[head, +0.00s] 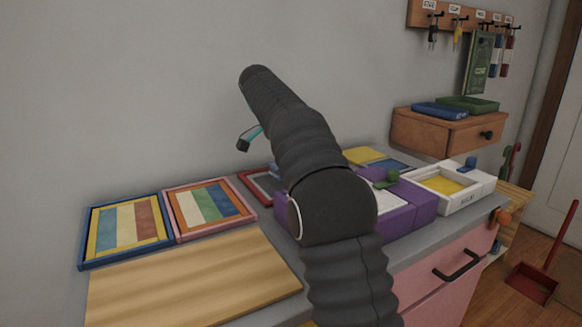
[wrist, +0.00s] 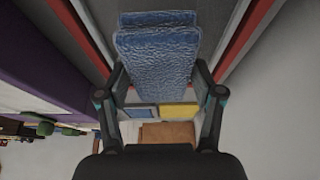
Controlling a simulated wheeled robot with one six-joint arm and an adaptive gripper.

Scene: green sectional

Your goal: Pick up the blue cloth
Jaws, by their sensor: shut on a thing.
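The blue cloth (wrist: 160,50) is a folded, textured piece in the wrist view. It lies between the two fingers of my gripper (wrist: 160,73), which is shut on it. Its far end reaches past the fingertips. The cloth is over a grey area between red edges, and I cannot tell whether it still touches the surface below. In the head view my arm hides the cloth, and only one finger of my gripper (head: 248,139) shows, above the red-framed tray (head: 257,182).
Two framed striped panels (head: 125,227) and a wooden board (head: 190,285) lie left on the grey counter. A purple box (head: 410,205), a white box (head: 447,185) with yellow inside, and yellow (head: 364,155) and blue flat pieces are on the right. A wooden drawer unit (head: 447,132) stands behind.

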